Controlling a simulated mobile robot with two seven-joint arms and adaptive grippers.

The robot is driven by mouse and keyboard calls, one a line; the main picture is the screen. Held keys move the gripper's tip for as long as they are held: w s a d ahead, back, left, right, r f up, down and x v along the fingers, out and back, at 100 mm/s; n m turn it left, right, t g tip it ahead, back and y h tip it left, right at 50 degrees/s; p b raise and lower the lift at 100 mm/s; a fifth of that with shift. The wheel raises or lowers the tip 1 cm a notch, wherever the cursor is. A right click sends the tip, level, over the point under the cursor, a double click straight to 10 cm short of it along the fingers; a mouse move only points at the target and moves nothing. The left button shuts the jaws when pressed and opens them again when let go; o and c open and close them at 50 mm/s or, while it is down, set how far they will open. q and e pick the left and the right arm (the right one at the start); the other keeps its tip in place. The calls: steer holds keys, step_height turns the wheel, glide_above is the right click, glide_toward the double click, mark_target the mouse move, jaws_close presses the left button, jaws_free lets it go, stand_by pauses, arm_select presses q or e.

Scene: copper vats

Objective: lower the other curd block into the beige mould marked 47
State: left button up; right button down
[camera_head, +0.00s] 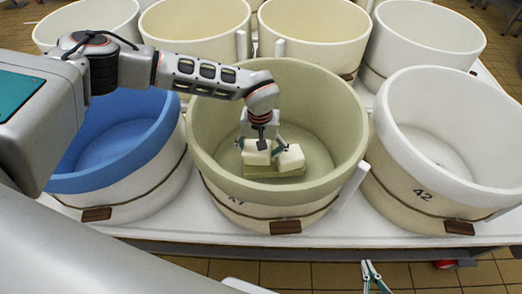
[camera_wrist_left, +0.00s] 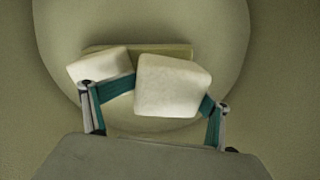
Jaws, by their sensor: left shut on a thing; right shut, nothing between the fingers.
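The beige mould marked 47 (camera_head: 349,142) stands in the middle of the head view, its number partly cut off under the rim. My left gripper (camera_head: 260,146) is inside it, shut on a pale curd block (camera_head: 256,154). In the left wrist view the held curd block (camera_wrist_left: 172,86) sits between the teal fingers. Another curd block (camera_head: 291,159) is beside it in the mould, turned at an angle; it also shows in the left wrist view (camera_wrist_left: 98,65). I cannot tell whether the held block touches the bottom. My right gripper (camera_head: 372,276) is shut and empty at the bottom edge.
A flat yellowish slab (camera_head: 274,172) lies by the blocks inside the mould. A blue-lined vat (camera_head: 112,144) stands to the left, a white-lined vat marked 42 (camera_head: 421,212) to the right. Several more vats stand behind. All are on a white table (camera_head: 226,232), with tiled floor in front.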

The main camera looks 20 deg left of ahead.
arm_select(q)
steer(key=shift+s+a+f, duration=0.4)
steer(key=shift+a+f, duration=0.15)
steer(key=shift+f, duration=0.25)
arm_select(e)
steer(key=shift+s+f, duration=0.2)
steer(key=shift+f, duration=0.1)
arm_select(q)
steer(key=o, duration=2.1)
steer(key=shift+o, duration=0.9)
steer(key=shift+w+f, duration=0.1)
steer(key=shift+w, duration=0.05)
steer(key=shift+r, duration=0.25)
steer(key=shift+d, duration=0.1)
steer(key=shift+r, duration=0.25)
step_height(320, 180, up, 12)
steer(key=shift+w+f, duration=0.1)
arm_select(e)
steer(key=shift+w+a+r, duration=0.1)
steer(key=shift+a, duration=0.05)
steer(key=shift+r, duration=0.1)
